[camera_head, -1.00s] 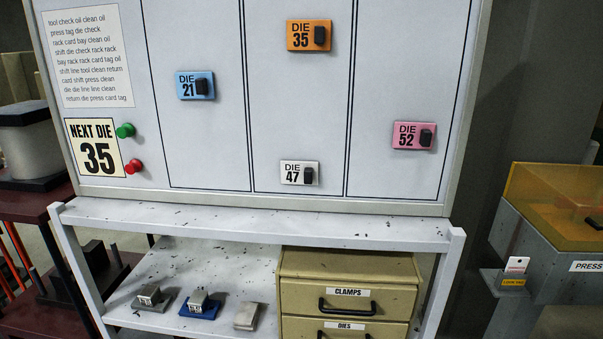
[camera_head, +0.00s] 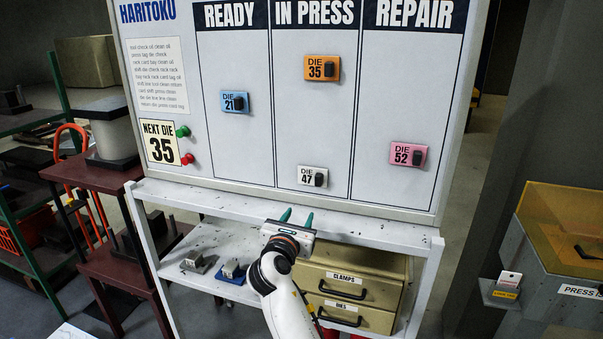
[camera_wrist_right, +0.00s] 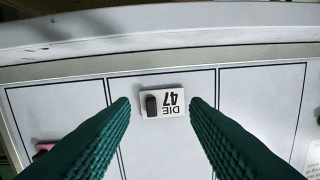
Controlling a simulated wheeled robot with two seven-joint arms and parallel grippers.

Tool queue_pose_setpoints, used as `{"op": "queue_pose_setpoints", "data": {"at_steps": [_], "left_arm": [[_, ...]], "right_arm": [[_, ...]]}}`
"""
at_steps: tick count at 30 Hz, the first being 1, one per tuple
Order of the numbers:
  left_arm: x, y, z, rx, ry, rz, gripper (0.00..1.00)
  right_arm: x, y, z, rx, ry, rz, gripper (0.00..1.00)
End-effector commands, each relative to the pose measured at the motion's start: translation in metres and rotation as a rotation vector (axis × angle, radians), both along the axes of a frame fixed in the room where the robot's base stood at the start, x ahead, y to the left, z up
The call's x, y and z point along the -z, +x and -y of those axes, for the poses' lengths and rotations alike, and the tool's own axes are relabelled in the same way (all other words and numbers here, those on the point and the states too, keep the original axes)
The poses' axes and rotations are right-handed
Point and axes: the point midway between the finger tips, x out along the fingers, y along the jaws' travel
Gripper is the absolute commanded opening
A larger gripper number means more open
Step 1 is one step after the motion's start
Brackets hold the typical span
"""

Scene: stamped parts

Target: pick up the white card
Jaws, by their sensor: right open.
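The white card (camera_head: 307,177), marked DIE 47 with a black grip block, is on the board low in the IN PRESS column. It also shows in the right wrist view (camera_wrist_right: 162,104), upside down, between the two green fingers as seen from there. My right gripper (camera_head: 297,216) is open and empty, just below the card and in front of the board's lower edge. The fingers look apart from the card; the exact gap is hard to tell. My left gripper is not in view.
An orange DIE 35 card (camera_head: 321,68) is higher in the same column. A blue DIE 21 card (camera_head: 235,102) is in READY, a pink DIE 52 card (camera_head: 408,155) in REPAIR. A white shelf (camera_head: 372,232) runs below the board, with drawers (camera_head: 390,283) underneath.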

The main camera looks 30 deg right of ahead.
Motion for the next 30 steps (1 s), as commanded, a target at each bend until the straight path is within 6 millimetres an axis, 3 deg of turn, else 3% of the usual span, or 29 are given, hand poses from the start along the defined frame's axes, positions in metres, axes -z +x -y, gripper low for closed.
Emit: {"op": "queue_pose_setpoints", "data": {"at_steps": [1,2,6,15,23,30], "left_arm": [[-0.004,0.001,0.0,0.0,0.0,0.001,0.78],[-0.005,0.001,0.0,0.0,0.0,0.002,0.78],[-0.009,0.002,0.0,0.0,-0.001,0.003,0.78],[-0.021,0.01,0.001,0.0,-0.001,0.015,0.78],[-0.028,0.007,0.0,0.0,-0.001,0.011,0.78],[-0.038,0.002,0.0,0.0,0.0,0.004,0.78]], "right_arm": [[-0.023,-0.005,0.005,0.028,-0.039,-0.002,0.42],[-0.031,-0.008,0.007,0.041,-0.057,-0.006,0.42],[-0.047,-0.008,0.018,0.07,-0.098,-0.022,0.42],[-0.047,0.024,0.055,0.067,-0.098,-0.021,0.42],[-0.049,0.038,0.072,0.067,-0.096,-0.021,0.42],[-0.051,0.06,0.098,0.066,-0.097,-0.021,0.42]]}}
